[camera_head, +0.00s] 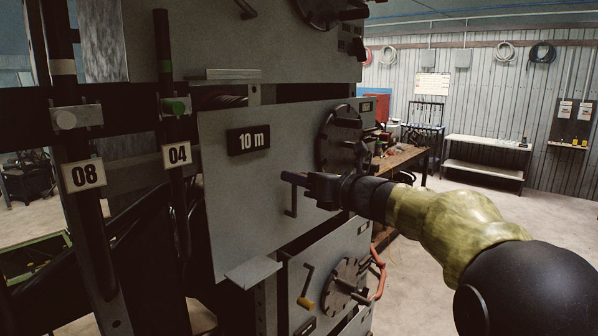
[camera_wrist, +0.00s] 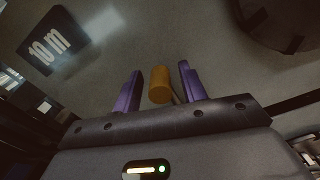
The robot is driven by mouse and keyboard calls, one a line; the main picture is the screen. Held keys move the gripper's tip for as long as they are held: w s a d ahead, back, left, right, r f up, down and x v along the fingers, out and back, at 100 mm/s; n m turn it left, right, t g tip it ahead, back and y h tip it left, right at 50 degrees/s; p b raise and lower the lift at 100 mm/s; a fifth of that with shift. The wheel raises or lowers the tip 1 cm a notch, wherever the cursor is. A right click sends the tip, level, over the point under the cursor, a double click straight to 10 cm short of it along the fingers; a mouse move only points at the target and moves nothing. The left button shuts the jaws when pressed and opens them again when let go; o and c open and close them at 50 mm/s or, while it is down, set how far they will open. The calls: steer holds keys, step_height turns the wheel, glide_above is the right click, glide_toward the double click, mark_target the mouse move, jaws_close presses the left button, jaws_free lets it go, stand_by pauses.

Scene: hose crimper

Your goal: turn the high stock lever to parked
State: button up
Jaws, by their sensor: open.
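My gripper (camera_head: 292,179) is open in front of the middle grey panel (camera_head: 235,190), which bears a "10 m" label (camera_head: 248,139). In the wrist view, an orange cylindrical lever grip (camera_wrist: 159,85) stands between my purple fingers, with visible gaps on both sides. In the head view, my gripper hides that grip, and only a thin dark lever rod (camera_head: 291,200) shows below the fingers. Contact cannot be told. Another lever (camera_head: 245,8) is partly in view on the panel above. No marking of "high" or "parked" is readable.
A round dial (camera_head: 340,138) sits to the right on the middle panel. The lower panel has an orange-tipped lever (camera_head: 305,303) and a handwheel (camera_head: 348,285). Dark hoses marked "08" (camera_head: 83,175) and "04" (camera_head: 177,154) hang at left. Open floor lies at right.

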steer(key=shift+w+a, duration=0.2)
steer(key=shift+w, duration=0.05)
steer(key=shift+s, duration=0.1)
jaws_close()
